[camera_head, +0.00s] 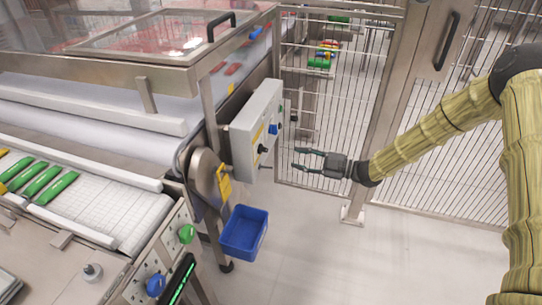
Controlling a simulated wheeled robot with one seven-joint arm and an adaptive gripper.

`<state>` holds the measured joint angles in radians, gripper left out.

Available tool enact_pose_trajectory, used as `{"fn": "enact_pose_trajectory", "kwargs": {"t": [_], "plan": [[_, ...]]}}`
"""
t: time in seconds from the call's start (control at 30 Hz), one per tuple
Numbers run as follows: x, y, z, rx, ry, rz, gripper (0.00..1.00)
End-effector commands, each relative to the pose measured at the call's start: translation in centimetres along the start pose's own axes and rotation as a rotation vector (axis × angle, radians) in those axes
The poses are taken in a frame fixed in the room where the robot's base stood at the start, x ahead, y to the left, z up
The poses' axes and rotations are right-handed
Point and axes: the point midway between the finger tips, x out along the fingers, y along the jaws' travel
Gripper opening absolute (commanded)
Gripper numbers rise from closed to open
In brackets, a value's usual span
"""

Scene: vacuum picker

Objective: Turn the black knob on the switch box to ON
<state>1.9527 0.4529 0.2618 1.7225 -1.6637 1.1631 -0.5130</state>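The grey switch box (254,121) is fixed at the end of the conveyor frame, its control face turned to the right. A small black knob (262,149) shows low on that face. A blue knob (273,129) sits higher up. The face is seen at a steep angle, so the knob's setting and any ON mark cannot be read. My gripper (296,158) is to the right of the box, its fingers pointing left towards the lower part of the face. The fingers are apart, with nothing between them, and a gap shows between the fingertips and the box.
A wire fence (335,110) with a steel post (385,110) stands behind my gripper. A blue bin (244,232) is on the floor below the box. A yellow tag (224,182) hangs near the conveyor end. Floor at lower right is clear.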

Motion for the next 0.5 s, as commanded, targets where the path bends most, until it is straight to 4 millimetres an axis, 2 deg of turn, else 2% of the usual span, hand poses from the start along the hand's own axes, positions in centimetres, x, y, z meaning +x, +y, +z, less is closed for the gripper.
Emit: {"fn": "enact_pose_trajectory", "kwargs": {"t": [0.23,0.5], "plan": [[1.2,0.5,-0.2,-0.036,0.021,-0.009,0.36],[5.4,0.4,-0.3,-0.033,0.021,-0.008,0.36]]}}
